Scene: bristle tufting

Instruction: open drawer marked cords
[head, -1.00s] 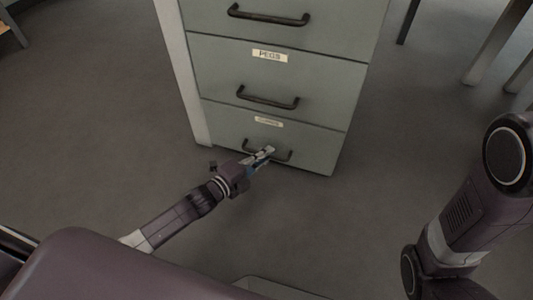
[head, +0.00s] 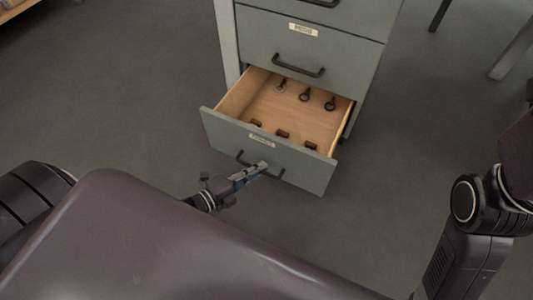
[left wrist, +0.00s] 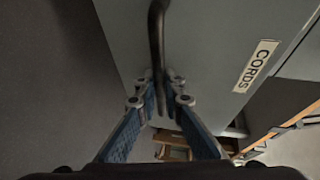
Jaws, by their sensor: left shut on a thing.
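The bottom drawer (head: 285,165) of the grey cabinet stands well open in the head view, with its wooden inside showing. Its label reads CORDS in the left wrist view (left wrist: 257,66). My left gripper (head: 262,166) is shut on the drawer's dark bar handle (head: 242,158). In the left wrist view the handle (left wrist: 157,40) runs down between the two fingers (left wrist: 160,95). Several small dark items, some ring-topped like the one at the back (head: 304,95), lie in the drawer. My right gripper is out of view.
The drawer above, with a label (head: 303,30) and its own handle (head: 299,66), is closed. Bare grey floor (head: 120,110) lies left of the cabinet and also to its right. Table legs (head: 512,50) stand at the upper right.

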